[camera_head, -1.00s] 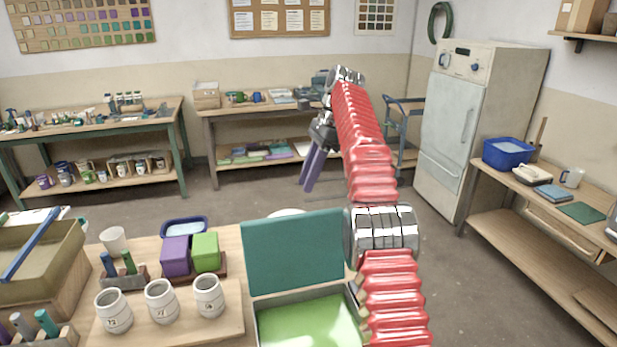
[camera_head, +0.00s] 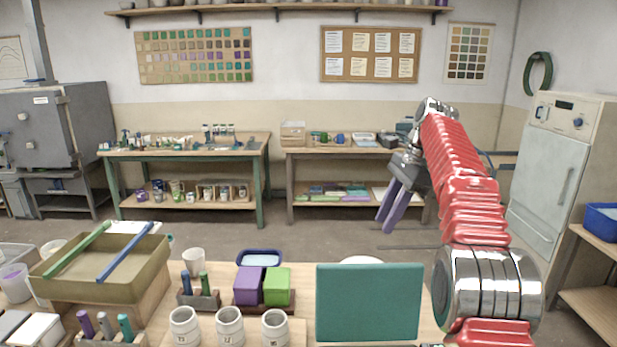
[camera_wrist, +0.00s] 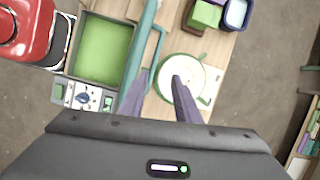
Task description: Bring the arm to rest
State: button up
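My gripper (camera_head: 385,220) hangs from my raised red arm (camera_head: 462,180), its two purple fingers pointing down and slightly left. In the head view it is above the far edge of the worktable, apart from everything. In the wrist view the fingers of my gripper (camera_wrist: 159,76) stand apart with nothing held between them. Below them is a white round vessel with a green rim (camera_wrist: 197,54); the same vessel shows partly in the head view (camera_head: 360,260), mostly hidden behind an upright teal lid (camera_head: 368,302).
The lid belongs to an open green-lined box (camera_wrist: 102,48). Left of it stand a purple block (camera_head: 249,287), a green block (camera_head: 278,288), several white jars (camera_head: 230,326) and an olive tray (camera_head: 95,285). Open floor lies between this table and the back benches (camera_head: 190,150).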

jog(key=s+a+r+n+t+h, duration=0.15)
jog(key=s+n, duration=0.25)
jog(key=s, duration=0.5)
jog(key=s+a+r+n+t+h, duration=0.1)
jog(key=s+a+r+n+t, duration=0.2)
jog(key=s, duration=0.6)
jog(key=s+f+n, duration=0.4)
jog(key=s+f, duration=0.3)
jog(key=s, duration=0.3)
jog(key=s+f+n+t+h, duration=0.1)
jog(key=s+f+n, duration=0.4)
jog(key=s+f, duration=0.3)
jog(key=shift+s+f, duration=0.3)
jog(key=shift+s, duration=0.8)
jog(key=shift+h, duration=0.25)
